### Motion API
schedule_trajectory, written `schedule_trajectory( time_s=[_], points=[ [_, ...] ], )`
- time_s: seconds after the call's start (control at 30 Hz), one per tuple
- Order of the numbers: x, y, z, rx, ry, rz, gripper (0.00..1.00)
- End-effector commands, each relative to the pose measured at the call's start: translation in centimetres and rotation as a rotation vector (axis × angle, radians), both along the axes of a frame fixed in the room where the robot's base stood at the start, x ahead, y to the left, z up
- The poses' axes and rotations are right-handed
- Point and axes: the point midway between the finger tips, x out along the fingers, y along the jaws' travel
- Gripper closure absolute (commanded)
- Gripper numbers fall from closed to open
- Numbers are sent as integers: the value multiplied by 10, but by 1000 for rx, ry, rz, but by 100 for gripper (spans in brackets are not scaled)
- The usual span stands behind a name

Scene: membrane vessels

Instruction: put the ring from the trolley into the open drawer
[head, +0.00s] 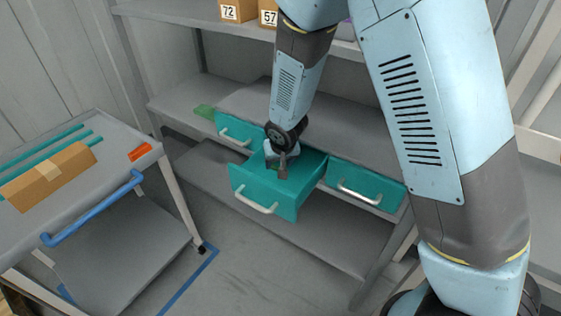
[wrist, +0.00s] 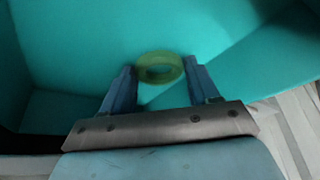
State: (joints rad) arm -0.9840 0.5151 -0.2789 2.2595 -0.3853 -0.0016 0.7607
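The ring (wrist: 160,67) is yellow-green and shows in the wrist view between the tips of my gripper (wrist: 159,72). Its left and right edges meet the two blue fingers, so my gripper looks shut on it. The open drawer (head: 263,186) is teal with a pale handle and is pulled out from the shelf unit. In the head view my gripper (head: 282,168) points down inside it. The ring cannot be made out there. The drawer's teal floor and walls fill the wrist view around the ring. The trolley (head: 102,193) stands at the left.
The trolley bears a cardboard box (head: 48,176), teal bars (head: 42,147) and an orange piece (head: 139,152). Closed teal drawers flank the open one, left (head: 239,131) and right (head: 364,184). Numbered boxes (head: 238,10) stand on the shelf above.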

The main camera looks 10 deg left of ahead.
Motion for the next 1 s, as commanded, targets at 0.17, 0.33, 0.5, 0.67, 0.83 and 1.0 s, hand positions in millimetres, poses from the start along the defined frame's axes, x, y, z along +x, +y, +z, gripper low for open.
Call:
schedule_trajectory(
  time_s=[0.17, 0.33, 0.5, 0.67, 0.83, 1.0],
  points=[
    [-9, -4, -12, -19, 21, 3, 25],
    [-9, -5, -12, -22, 22, 2, 18],
    [-9, -5, -11, -22, 22, 1, 18],
    [-8, -6, -1, -23, 22, 0, 18],
    [-14, -8, 21, -18, 17, -1, 18],
    [-21, -11, 46, -15, 13, 0, 18]
  ],
)
